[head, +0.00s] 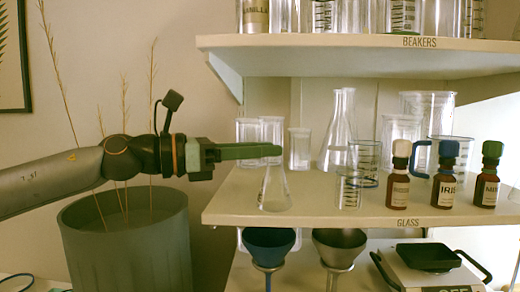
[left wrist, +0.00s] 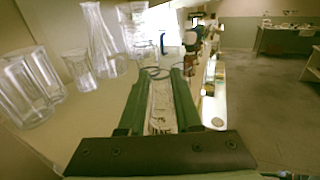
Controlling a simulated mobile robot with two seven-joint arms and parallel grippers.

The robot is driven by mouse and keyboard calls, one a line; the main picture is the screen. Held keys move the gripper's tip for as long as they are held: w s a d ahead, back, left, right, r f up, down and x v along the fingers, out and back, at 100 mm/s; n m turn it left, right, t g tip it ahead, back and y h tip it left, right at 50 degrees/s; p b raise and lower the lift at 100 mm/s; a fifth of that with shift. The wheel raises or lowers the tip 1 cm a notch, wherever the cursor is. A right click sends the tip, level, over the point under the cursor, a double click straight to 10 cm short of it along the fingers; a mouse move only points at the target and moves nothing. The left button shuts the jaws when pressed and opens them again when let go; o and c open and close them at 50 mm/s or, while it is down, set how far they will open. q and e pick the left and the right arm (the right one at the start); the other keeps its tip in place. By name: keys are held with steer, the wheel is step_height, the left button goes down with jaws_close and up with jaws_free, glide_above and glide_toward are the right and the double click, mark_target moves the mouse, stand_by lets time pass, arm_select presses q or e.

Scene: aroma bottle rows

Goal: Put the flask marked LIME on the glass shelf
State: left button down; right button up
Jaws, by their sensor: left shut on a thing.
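My left gripper (head: 273,151) reaches in from the left and is shut on a small clear conical flask (head: 274,190). The flask hangs upright below the fingers at the left front of the shelf marked GLASS (head: 330,212). I cannot tell whether its base touches the board. In the left wrist view the gripper (left wrist: 158,75) has the clear flask (left wrist: 162,105) between its green fingers. My right gripper is not in view.
Behind the flask stand clear beakers (head: 299,148) and a tall flask (head: 340,140). A small beaker (head: 349,190) and brown bottles, one marked IRIS (head: 447,186), stand to the right. The BEAKERS shelf (head: 350,41) is above. Funnels (head: 268,240) are below; a grey planter (head: 125,240) stands left.

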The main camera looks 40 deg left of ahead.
arm_select(q)
steer(key=c, duration=0.6)
jaws_free()
steer(key=shift+r+p, duration=0.15)
steer(key=shift+p, duration=0.15)
steer(key=b+v, duration=0.6)
steer(key=v, duration=0.6)
steer(key=shift+b, duration=0.3)
